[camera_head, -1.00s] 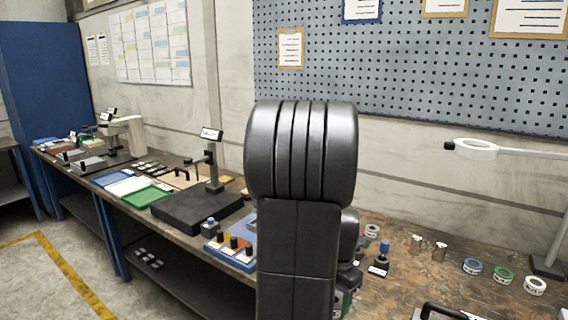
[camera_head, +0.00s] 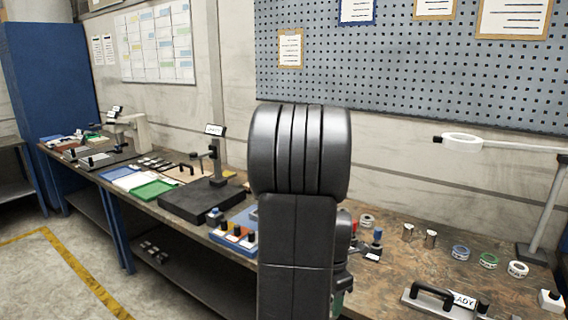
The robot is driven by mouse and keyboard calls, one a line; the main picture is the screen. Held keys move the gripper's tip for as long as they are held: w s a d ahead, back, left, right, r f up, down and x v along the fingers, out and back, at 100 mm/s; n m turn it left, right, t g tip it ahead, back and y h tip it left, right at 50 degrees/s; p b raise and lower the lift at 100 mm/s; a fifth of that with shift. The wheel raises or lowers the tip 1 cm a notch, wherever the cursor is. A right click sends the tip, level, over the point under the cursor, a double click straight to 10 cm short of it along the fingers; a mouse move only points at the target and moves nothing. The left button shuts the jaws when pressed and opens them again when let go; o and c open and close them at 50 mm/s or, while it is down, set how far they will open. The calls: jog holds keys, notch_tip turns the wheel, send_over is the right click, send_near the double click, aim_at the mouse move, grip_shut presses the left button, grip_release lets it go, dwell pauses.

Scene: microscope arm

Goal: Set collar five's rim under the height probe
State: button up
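A height gauge stand with a small display (camera_head: 214,130) rises from a dark flat plate (camera_head: 190,204) on the bench, left of my arm. It looks like the height probe; its tip is too small to make out. I cannot tell which thing is collar five. Two short metal cylinders (camera_head: 408,232) (camera_head: 430,239) stand on the bench to the right of my arm. Labelled rings lie farther right: blue (camera_head: 460,253), green (camera_head: 488,260) and white (camera_head: 517,269). Another pale ring (camera_head: 367,221) lies near my arm. My own arm fills the middle and my gripper is not visible.
A handled fixture with a label (camera_head: 440,300) and a lamp arm (camera_head: 545,215) stand at right. A green tray (camera_head: 152,190) lies farther left. The floor (camera_head: 30,290) at front left is clear.

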jog(key=w+a+f+m, duration=0.4)
jog(key=f+m, duration=0.3)
jog(key=m, duration=0.4)
jog(key=w+a+f+m, duration=0.4)
jog(key=a+f+m, duration=0.3)
jog(key=m, duration=0.5)
jog(key=shift+w+a+f, duration=0.15)
jog(key=shift+a+f, duration=0.05)
jog(key=shift+f, duration=0.55)
jog(key=shift+a, duration=0.15)
